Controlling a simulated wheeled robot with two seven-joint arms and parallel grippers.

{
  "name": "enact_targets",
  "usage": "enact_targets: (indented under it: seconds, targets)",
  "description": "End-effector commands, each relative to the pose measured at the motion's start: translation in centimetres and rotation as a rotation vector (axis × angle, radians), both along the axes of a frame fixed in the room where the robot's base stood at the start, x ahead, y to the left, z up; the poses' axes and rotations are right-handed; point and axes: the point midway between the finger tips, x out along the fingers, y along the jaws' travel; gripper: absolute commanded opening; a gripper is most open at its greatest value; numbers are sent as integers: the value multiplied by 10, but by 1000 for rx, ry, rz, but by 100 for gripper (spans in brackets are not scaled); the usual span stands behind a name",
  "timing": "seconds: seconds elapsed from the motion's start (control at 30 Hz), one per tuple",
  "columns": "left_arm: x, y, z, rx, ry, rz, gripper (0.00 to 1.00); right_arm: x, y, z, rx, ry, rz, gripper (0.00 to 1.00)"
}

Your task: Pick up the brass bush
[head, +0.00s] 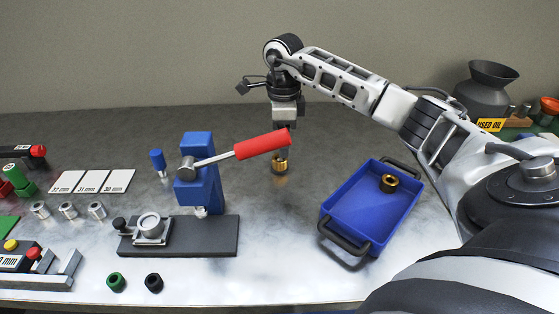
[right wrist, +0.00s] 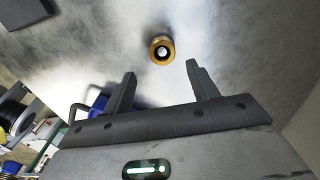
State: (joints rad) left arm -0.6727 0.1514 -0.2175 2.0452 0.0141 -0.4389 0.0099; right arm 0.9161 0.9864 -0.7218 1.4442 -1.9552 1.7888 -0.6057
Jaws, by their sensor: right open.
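A brass bush (head: 279,168) stands on the grey table, just behind the red lever handle (head: 262,143) in the head view. A second brass piece (head: 389,183) lies in the blue tray (head: 330,211). My right gripper (right wrist: 160,69) is open and empty, pointing down above the bush on the table. In the right wrist view that bush (right wrist: 152,49) shows beyond the fingertips, between their lines and apart from both. In the head view the handle partly hides the gripper's lower end. My left gripper is not in view.
A blue lever press (head: 199,178) on a dark base (head: 195,243) stands left of the bush. Several metal rings (head: 68,210) and white cards (head: 92,181) lie further left. A green ring and a black ring lie in front. Table between press and tray is mostly clear.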

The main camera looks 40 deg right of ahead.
Motion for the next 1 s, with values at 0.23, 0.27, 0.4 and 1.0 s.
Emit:
enact_targets:
  seconds: [0.23, 0.27, 0.4, 1.0]
  targets:
    - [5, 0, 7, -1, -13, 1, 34, 1, 0, -18, 1, 2, -1, 59]
    - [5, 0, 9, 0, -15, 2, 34, 1, 0, -22, 0, 4, -2, 59]
    - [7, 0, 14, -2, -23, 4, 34, 4, -1, -44, 1, 3, -1, 59]
    - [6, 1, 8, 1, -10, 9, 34, 5, -1, -61, 0, -1, 0, 6]
